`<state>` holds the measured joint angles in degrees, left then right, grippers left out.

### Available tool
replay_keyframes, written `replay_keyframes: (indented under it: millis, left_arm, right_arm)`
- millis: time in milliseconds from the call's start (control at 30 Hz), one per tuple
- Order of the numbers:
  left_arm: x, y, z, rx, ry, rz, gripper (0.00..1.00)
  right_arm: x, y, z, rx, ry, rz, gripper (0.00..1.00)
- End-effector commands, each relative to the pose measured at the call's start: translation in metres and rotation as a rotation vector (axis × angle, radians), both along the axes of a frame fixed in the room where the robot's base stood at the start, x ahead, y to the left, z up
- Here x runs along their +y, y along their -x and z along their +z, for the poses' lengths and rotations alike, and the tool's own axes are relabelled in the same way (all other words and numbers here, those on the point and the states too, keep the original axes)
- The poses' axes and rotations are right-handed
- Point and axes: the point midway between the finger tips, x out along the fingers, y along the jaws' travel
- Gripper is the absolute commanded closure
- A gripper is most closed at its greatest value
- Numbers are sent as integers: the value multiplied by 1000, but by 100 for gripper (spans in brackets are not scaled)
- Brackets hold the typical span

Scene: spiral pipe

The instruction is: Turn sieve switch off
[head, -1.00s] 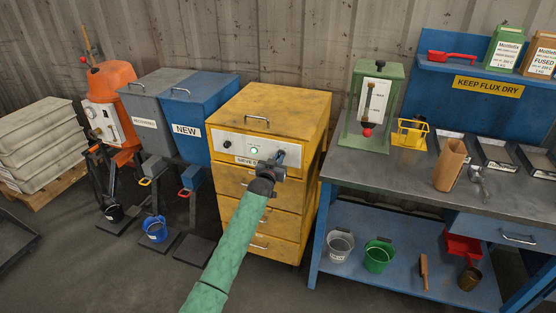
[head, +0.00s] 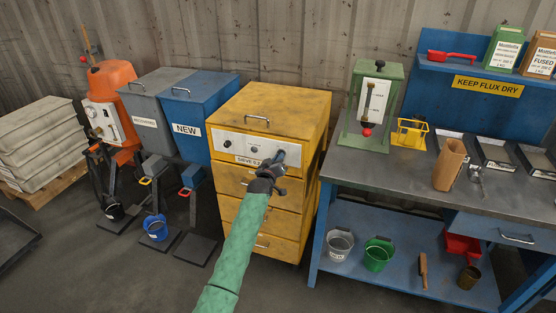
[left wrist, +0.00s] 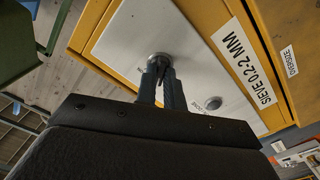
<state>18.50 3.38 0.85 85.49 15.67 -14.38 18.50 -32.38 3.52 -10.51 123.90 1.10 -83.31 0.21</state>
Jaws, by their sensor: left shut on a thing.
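The yellow sieve cabinet (head: 270,110) stands in the middle with a white control panel (head: 238,147) on its upper front. The panel has a dark knob (head: 227,144) at left and a small round indicator (head: 254,150), which looks grey and unlit. My left gripper (head: 279,158) is at the panel's right end. In the left wrist view, my left gripper (left wrist: 161,72) is shut on the round metal switch (left wrist: 159,58), partly hidden between the fingers. The unlit indicator (left wrist: 211,103) sits beside it. My right gripper is not in view.
A blue NEW bin (head: 205,110) and a grey bin (head: 147,100) stand left of the cabinet. A blue workbench (head: 400,165) stands close on the right, with a green stand (head: 375,100) on it. Open floor lies in front.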

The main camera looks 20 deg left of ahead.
Motion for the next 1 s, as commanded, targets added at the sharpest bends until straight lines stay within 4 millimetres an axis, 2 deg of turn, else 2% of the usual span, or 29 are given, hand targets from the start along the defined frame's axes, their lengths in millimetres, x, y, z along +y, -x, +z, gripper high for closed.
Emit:
replay_keyframes:
  millis: [333,367,467,767,933,967,1000]
  left_arm:
    - [0,0,0,0,3,0,100]
    - [0,0,0,0,3,0,88]
    - [0,0,0,0,3,0,68]
    - [0,1,0,0,2,0,68]
    - [1,14,-3,1,3,1,68]
    - [1,17,-3,-1,3,1,68]
    - [1,23,-3,-1,3,1,68]
  right_arm:
    - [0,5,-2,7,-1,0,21]
    - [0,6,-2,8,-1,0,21]
    - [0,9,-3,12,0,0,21]
    - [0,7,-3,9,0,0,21]
    - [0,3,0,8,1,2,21]
    - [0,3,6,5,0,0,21]
    - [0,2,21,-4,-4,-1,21]
